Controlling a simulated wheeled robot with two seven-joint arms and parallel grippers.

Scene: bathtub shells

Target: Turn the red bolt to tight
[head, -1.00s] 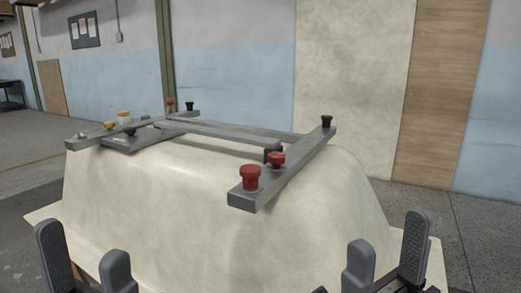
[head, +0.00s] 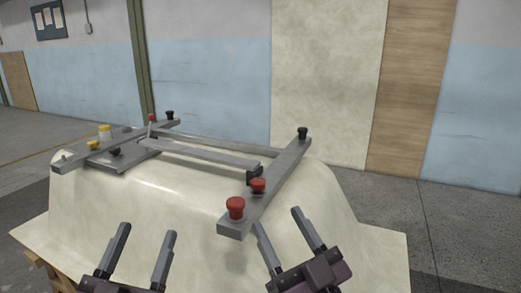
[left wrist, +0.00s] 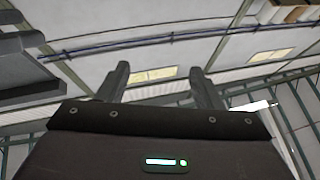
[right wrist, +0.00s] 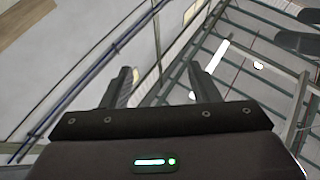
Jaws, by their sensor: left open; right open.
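A large red bolt head (head: 235,207) stands upright on the near end of the grey right-hand bar (head: 280,173), on top of the cream tub shell (head: 180,200). A smaller red knob (head: 258,185) sits just behind it on the same bar. A small red-topped piece (head: 151,118) shows at the far left bar. My right gripper (head: 280,219) is open and empty, in front of the shell and right of the large red bolt. My left gripper (head: 146,233) is open and empty, in front of the shell, farther left. Both wrist views show only empty fingers against ceiling and walls.
Black knobs (head: 303,133) stand on the bar ends. Yellow knobs (head: 105,131) sit on the left bar (head: 75,160). Grey crossbars (head: 200,155) link the two sides. The floor (head: 450,230) at right is clear.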

